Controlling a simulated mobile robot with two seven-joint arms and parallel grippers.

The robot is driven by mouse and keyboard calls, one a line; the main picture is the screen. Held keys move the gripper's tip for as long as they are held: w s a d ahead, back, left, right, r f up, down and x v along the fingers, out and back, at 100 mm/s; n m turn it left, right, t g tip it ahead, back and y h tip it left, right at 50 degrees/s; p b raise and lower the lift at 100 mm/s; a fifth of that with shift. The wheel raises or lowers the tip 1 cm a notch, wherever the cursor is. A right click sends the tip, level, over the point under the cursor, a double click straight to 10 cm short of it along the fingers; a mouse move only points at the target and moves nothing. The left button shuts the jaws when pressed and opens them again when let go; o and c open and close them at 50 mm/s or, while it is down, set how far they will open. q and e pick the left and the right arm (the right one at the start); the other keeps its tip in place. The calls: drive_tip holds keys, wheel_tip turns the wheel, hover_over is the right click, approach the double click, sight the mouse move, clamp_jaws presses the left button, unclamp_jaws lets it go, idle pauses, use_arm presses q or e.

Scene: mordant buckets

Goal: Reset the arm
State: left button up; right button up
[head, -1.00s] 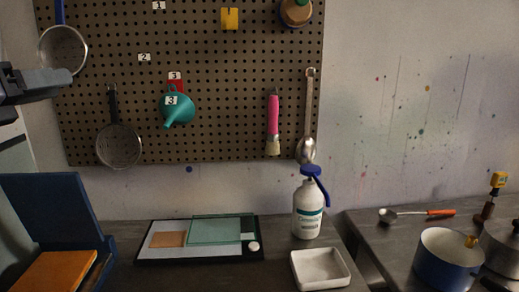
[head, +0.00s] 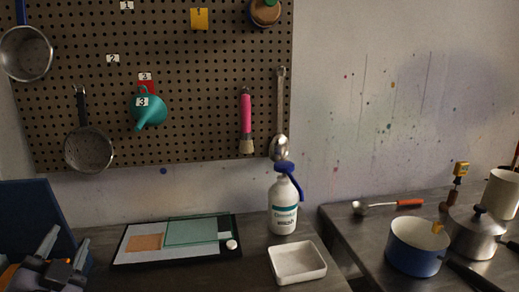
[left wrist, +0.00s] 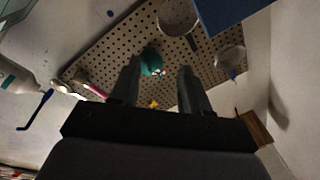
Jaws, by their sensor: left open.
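My left gripper (head: 66,246) is at the lower left of the head view, in front of the dark blue upright panel (head: 28,215). Its two dark fingers stand apart, with nothing seen between them. In the left wrist view the open fingers (left wrist: 158,70) point toward the pegboard, which appears tilted, and the teal funnel (left wrist: 151,62) shows between them at a distance. My right gripper is in neither view.
On the bench are a dark tray (head: 125,258), a white bottle (head: 283,212) and a white dish (head: 297,262). A blue pot (head: 415,252) and a steel pot (head: 474,235) stand at right.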

use_arm(q)
drive_tip(key=s+d+f+n+g+h, duration=0.15)
drive_tip(key=s+f+g, duration=0.25)
drive_tip(key=f, duration=0.4)
drive_tip(key=s+d+f+n+g, duration=0.2)
drive_tip(key=s+f+g, duration=0.25)
drive_tip(key=f, duration=0.45)
drive_tip(key=s+d+f+g+h, duration=0.2)
drive_tip(key=s+d+f+g, duration=0.15)
drive_tip(key=s, duration=0.35)
drive_tip(key=s+d+f+g+h, duration=0.2)
drive_tip(key=s+d+f+g, duration=0.15)
drive_tip(key=s+d, duration=0.2)
drive_tip(key=w+d+f+t+h+b, duration=0.1)
drive_tip(key=w+f+t+b, duration=0.1)
drive_tip(key=f, duration=0.5)
drive_tip(key=w+d+f+t+h+b, duration=0.1)
drive_tip(key=w+f+t+b, duration=0.1)
drive_tip(key=f+t, duration=0.3)
drive_tip(key=shift+w+d+f, duration=0.15)
drive_tip(key=shift+w+f, duration=0.45)
drive_tip(key=shift+f, duration=0.55)
